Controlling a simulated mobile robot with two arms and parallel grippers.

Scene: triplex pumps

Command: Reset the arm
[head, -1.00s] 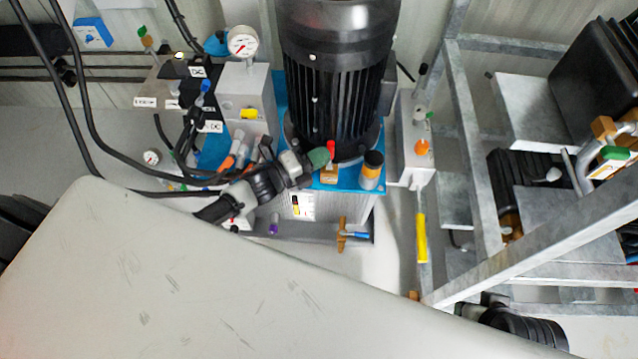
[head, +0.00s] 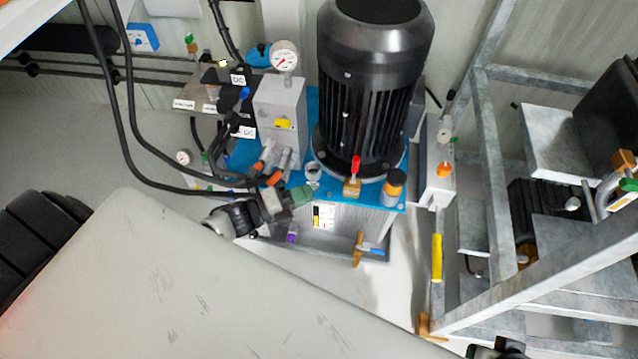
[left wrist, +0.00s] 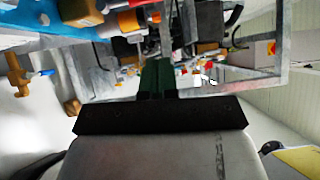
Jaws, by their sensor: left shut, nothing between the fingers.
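My left gripper (head: 301,195) is in the middle of the head view, in front of the pump unit. Its green fingers are shut and empty, and they point to the right. In the left wrist view the shut green fingers (left wrist: 156,78) stand up beyond the dark gripper body. The gripper shows below the black motor (head: 370,90), near the front edge of the blue plate (head: 335,192). I cannot tell whether it touches anything. My right gripper's fingers do not show.
A red-handled valve (head: 354,170) and an orange-and-black cap (head: 393,187) stand on the plate. Black hoses (head: 128,120) hang at the left. A grey metal frame (head: 490,190) with a yellow-handled valve (head: 437,258) stands at the right. Open floor (head: 330,272) shows below the unit.

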